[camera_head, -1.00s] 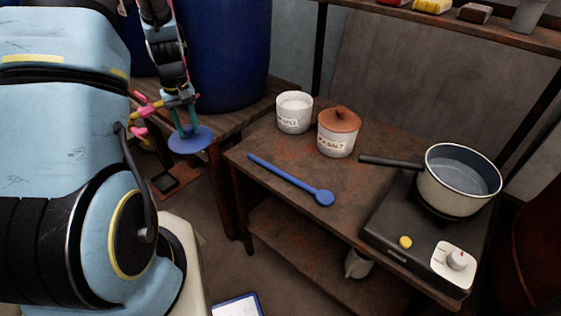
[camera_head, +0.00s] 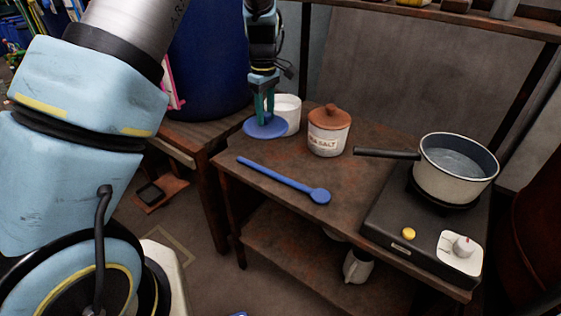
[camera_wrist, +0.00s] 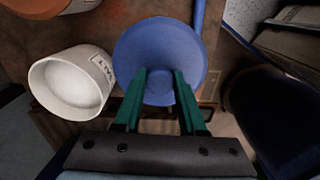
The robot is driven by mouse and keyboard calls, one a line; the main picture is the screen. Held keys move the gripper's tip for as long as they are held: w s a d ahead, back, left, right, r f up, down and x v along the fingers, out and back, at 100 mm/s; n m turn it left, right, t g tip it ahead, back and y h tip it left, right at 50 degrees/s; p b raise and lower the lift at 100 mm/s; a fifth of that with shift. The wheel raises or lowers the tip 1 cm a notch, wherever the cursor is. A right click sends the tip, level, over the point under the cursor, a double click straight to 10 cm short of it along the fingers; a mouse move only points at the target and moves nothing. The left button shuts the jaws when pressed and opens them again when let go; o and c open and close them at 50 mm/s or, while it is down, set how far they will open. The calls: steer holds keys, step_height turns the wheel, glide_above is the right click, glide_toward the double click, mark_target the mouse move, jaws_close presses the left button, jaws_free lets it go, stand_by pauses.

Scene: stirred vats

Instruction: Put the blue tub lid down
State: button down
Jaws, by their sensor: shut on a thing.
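The blue tub lid (camera_head: 257,130) is a flat round disc at the left back corner of the brown table in the head view. It also shows in the wrist view (camera_wrist: 160,45), in front of my fingers. My gripper (camera_head: 264,116) is shut on the lid from above, and its green fingertips (camera_wrist: 160,82) meet at the lid's middle. In the head view the lid covers part of the white tub (camera_head: 288,104) beside it. I cannot tell whether the lid touches the table. In the wrist view the white tub (camera_wrist: 75,82) is open, with white contents.
A blue spoon (camera_head: 285,181) lies along the table's front. A pot (camera_head: 455,170) sits on the hotplate (camera_head: 405,225) at right. The table's middle is clear. A blue barrel (camera_head: 212,60) stands behind left.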

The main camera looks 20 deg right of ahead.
mark_target(280, 125)
steer(key=s+d, duration=0.1)
steer(key=d, duration=0.2)
steer(key=shift+s+r, duration=0.15)
steer(key=shift+s, duration=0.2)
steer(key=shift+s+d, duration=0.15)
steer(key=shift+d, duration=0.15)
step_height(280, 125, down, 10)
steer(key=shift+d+r+p, duration=0.1)
steer(key=shift+p, duration=0.4)
steer(key=shift+s, duration=0.1)
steer(key=shift+c, duration=2.4)
jaws_free()
step_height(280, 125, up, 12)
steer(key=shift+r+b, duration=0.1)
steer(key=shift+b, duration=0.5)
